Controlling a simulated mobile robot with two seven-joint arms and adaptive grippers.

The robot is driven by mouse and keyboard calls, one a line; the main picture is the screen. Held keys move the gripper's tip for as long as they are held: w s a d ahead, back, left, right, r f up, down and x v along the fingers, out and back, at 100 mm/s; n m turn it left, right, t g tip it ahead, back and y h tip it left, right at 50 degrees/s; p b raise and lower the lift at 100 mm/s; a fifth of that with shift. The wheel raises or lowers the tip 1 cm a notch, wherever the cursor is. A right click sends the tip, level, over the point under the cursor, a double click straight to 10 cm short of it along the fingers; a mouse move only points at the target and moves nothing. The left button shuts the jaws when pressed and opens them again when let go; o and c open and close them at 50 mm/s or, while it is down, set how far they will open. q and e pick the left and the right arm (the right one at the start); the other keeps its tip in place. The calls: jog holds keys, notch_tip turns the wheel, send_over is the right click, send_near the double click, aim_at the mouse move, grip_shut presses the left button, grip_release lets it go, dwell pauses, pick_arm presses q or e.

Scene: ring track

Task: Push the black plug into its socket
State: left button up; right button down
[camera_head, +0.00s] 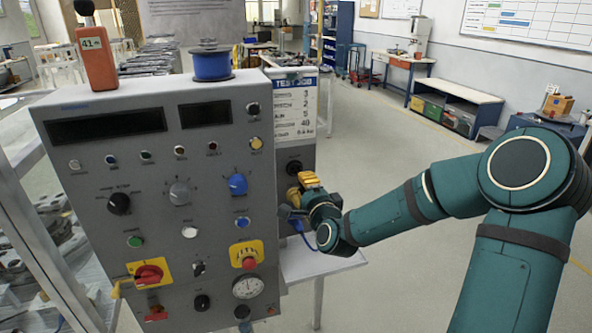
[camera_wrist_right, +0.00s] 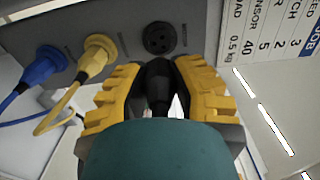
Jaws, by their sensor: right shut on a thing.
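The black plug (camera_wrist_right: 157,88) is held between the yellow finger pads of my right gripper (camera_wrist_right: 158,72). The round black socket (camera_wrist_right: 160,38) is straight ahead of the plug in the right wrist view, on a grey panel. A narrow strip of panel shows between the plug's end and the socket; the plug is not in it. In the head view my right gripper (camera_head: 309,182) is beside the cabinet's right side, just below the dark socket (camera_head: 294,167). The plug is hidden there. My left gripper is not in view.
A yellow plug (camera_wrist_right: 96,56) and a blue plug (camera_wrist_right: 46,64) with cables sit in the panel left of the socket. The grey control cabinet (camera_head: 215,145) carries knobs and a blue spool (camera_head: 211,64). A label sheet (camera_head: 296,105) is above the socket. Open floor lies right.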

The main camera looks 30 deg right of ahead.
aim_at(296, 170)
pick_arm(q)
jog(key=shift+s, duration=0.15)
pick_arm(e)
jog(key=shift+w, duration=0.15)
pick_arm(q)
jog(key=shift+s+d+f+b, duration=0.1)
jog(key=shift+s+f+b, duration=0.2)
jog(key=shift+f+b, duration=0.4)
pick_arm(e)
jog(key=shift+x, duration=2.2)
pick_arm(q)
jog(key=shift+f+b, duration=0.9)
pick_arm(e)
jog(key=shift+d, duration=0.1)
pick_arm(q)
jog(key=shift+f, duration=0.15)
pick_arm(e)
jog(key=shift+w+d, duration=0.1)
jog(key=shift+w, duration=0.45)
jog(key=c, duration=0.8)
grip_release()
jog(key=shift+c, duration=0.2)
jog(key=shift+s, duration=0.15)
